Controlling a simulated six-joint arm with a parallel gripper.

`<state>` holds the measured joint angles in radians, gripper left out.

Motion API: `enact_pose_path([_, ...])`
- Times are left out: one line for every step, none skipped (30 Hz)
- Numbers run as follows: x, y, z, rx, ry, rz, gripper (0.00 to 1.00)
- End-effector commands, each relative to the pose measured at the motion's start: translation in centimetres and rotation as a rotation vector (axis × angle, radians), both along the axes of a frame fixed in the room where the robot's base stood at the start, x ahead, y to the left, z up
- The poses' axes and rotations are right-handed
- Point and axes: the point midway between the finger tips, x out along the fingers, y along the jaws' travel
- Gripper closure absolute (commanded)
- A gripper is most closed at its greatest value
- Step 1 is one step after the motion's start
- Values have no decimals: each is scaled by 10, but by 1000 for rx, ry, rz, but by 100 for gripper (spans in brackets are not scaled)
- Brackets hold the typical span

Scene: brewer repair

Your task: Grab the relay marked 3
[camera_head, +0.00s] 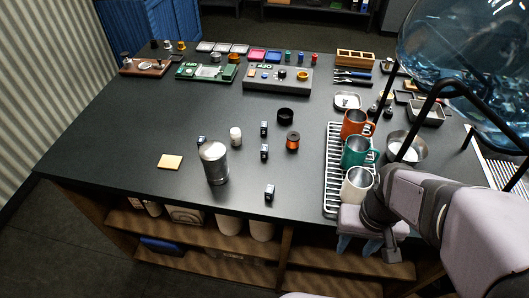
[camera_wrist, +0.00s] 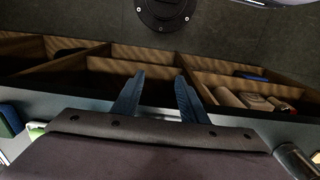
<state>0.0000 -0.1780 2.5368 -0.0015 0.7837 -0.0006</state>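Several small dark blocks with pale labels, which look like the relays, stand on the black worktop in the head view. One (camera_head: 270,191) is nearest the front edge, two (camera_head: 264,152) (camera_head: 264,128) stand behind it, and another (camera_head: 201,141) is partly hidden behind a metal canister. Their markings are too small to read, so I cannot tell which is 3. My gripper (camera_head: 356,245) is at the right front edge of the table, well right of these blocks. In the wrist view its blue fingers (camera_wrist: 159,80) are apart with nothing between them.
A metal canister (camera_head: 215,165), a white bottle (camera_head: 235,136), a black ring (camera_head: 285,115) and an orange spool (camera_head: 293,141) stand near the blocks. A rack (camera_head: 333,185) with orange, teal and white mugs stands beside my arm. The front middle worktop is mostly clear.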

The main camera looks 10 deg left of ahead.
Motion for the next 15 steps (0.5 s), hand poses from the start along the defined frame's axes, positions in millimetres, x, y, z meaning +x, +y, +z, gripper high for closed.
enact_pose_path([2,0,9,0,-8,0,61])
enact_pose_path([2,0,16,0,-9,0,61])
enact_pose_path([1,0,20,0,-7,0,61])
enact_pose_path([2,0,25,0,-8,0,61])
enact_pose_path([2,0,30,0,-8,0,61])
enact_pose_path([1,0,37,0,-8,0,61])
enact_pose_path([1,0,42,0,-8,0,61])
enact_pose_path([2,0,47,0,-6,0,61])
enact_pose_path([2,0,53,0,-5,0,61])
enact_pose_path([2,0,59,0,-5,0,61])
enact_pose_path([2,0,64,0,-5,0,61])
enact_pose_path([6,6,61,13,-14,14,61])
enact_pose_path([12,12,58,26,-31,26,61])
enact_pose_path([17,18,57,37,-48,36,61])
enact_pose_path([24,25,55,53,-71,49,61])
